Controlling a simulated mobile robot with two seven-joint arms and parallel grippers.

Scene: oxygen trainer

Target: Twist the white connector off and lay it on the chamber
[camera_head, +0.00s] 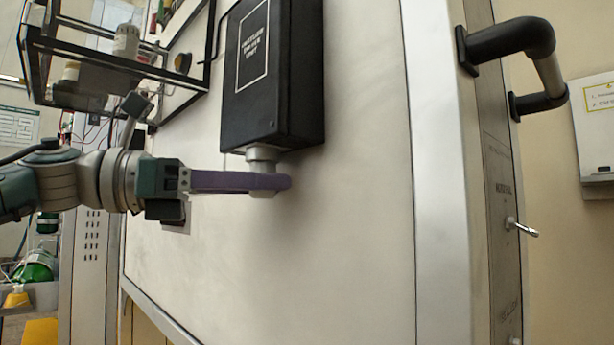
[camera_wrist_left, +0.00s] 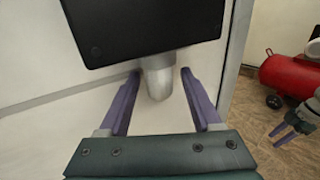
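The white connector (camera_head: 262,158) sticks out of the lower end of a black box (camera_head: 273,75) mounted on a large pale panel. It also shows in the left wrist view (camera_wrist_left: 158,78), still attached under the box. My left gripper (camera_head: 280,183) reaches in from the left, its purple fingers at the connector. In the left wrist view the fingers (camera_wrist_left: 160,74) stand apart on either side of the connector, with narrow gaps, so it looks open around it. My right gripper (camera_wrist_left: 274,136) is off at the right of the left wrist view, with its fingers apart and empty.
The pale panel (camera_head: 330,240) is bare below the box. A black-framed rack (camera_head: 95,70) with small bottles is at the upper left. A dark handle (camera_head: 510,42) and a small metal lever (camera_head: 522,228) are at the right. A red tank (camera_wrist_left: 292,76) stands on the floor.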

